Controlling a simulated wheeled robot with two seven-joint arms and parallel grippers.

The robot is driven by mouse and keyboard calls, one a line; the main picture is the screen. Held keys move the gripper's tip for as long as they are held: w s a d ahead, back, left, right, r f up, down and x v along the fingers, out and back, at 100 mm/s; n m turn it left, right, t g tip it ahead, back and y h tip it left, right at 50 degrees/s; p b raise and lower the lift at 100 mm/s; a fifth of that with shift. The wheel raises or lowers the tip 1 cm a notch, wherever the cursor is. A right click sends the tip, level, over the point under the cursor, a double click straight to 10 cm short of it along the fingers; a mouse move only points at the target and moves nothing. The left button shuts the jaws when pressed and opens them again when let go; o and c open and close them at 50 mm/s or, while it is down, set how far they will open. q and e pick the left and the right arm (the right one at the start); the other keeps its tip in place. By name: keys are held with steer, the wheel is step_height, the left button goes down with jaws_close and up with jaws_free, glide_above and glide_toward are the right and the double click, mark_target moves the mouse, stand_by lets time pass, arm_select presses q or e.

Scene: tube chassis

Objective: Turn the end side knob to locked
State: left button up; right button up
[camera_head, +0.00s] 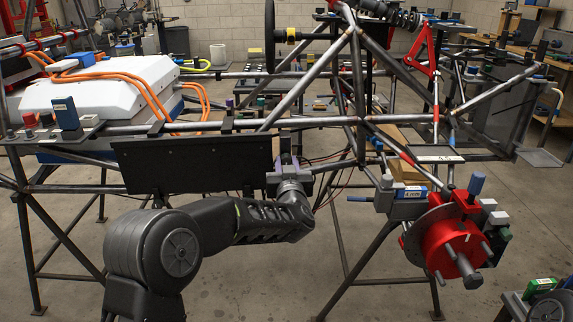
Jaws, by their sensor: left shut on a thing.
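My left gripper (287,158) reaches up from below to the right end of a black panel (190,165) on the tube chassis (130,128). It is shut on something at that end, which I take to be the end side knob. The gripper hides the knob almost wholly, so its turn position cannot be read. My right gripper is not in view.
A white box (110,82) with orange cables lies on the chassis at the left. A red hub (450,243) with studs sticks out at the right. Diagonal tubes rise right of my left gripper. Bare floor shows below the chassis.

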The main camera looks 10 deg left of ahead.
arm_select(q)
jaws_close()
steer(key=shift+r+m+p, duration=0.15)
steer(key=shift+m+p, duration=0.45)
steer(key=shift+p, duration=0.35)
steer(key=m+p, duration=0.5)
steer(key=p, duration=0.1)
steer(key=shift+r+m, duration=0.1)
steer(key=shift+m, duration=0.3)
steer(key=m+p, duration=0.2)
steer(key=shift+m, duration=0.3)
steer(key=m+p, duration=0.3)
steer(key=m, duration=0.1)
steer(key=shift+a, duration=0.1)
steer(key=shift+m+p, duration=0.95)
steer(key=shift+m, duration=1.25)
